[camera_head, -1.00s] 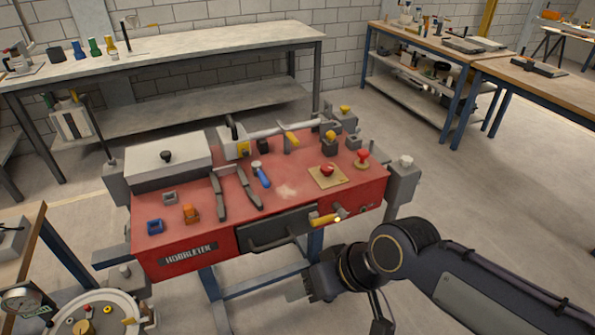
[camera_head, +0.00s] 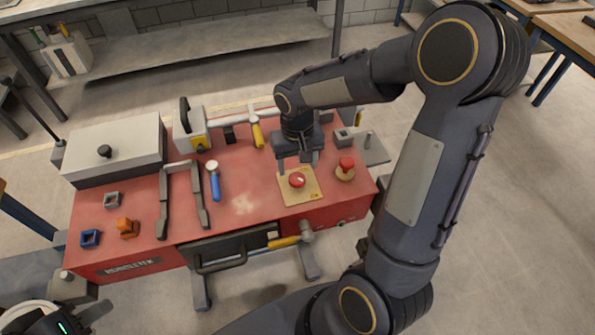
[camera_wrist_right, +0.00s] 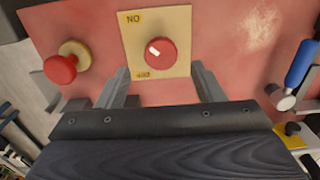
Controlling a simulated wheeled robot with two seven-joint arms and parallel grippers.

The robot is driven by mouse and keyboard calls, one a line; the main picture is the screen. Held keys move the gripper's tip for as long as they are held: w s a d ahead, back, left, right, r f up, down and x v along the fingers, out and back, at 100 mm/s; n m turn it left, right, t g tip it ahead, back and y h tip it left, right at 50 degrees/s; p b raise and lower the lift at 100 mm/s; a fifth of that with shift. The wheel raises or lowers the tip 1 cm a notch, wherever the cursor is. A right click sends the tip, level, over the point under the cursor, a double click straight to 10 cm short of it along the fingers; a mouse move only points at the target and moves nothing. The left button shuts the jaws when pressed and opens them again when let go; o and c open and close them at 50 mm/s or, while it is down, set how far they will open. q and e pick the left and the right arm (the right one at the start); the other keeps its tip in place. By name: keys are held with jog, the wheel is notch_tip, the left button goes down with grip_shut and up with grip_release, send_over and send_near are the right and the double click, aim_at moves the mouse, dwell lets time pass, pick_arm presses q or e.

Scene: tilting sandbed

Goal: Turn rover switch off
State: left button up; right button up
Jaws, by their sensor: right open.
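The rover switch is a red round knob (camera_head: 297,180) on a square tan plate (camera_head: 312,195), lying on the red table top. In the right wrist view the knob (camera_wrist_right: 160,52) has a short white mark slanting toward its upper left. An ON label shows at the plate's top edge there, and a small label, likely OFF, at its bottom edge. My right gripper (camera_head: 298,163) points down just behind the knob in the head view. Its fingers are open and empty, apart on either side of the plate's lower part in the wrist view (camera_wrist_right: 161,88).
A red mushroom button (camera_head: 346,165) stands right of the plate. A hammer (camera_head: 292,240) hangs at the front edge by the drawer handle (camera_head: 222,264). A blue-handled tool (camera_head: 214,184), dark tongs and a white lidded box (camera_head: 118,148) lie left. Bare table lies left of the plate.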

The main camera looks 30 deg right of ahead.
aim_at(297, 177)
jog(key=shift+a+f, duration=0.1)
jog(key=shift+f, duration=2.25)
jog(key=shift+c, duration=0.2)
jog(key=c, duration=0.9)
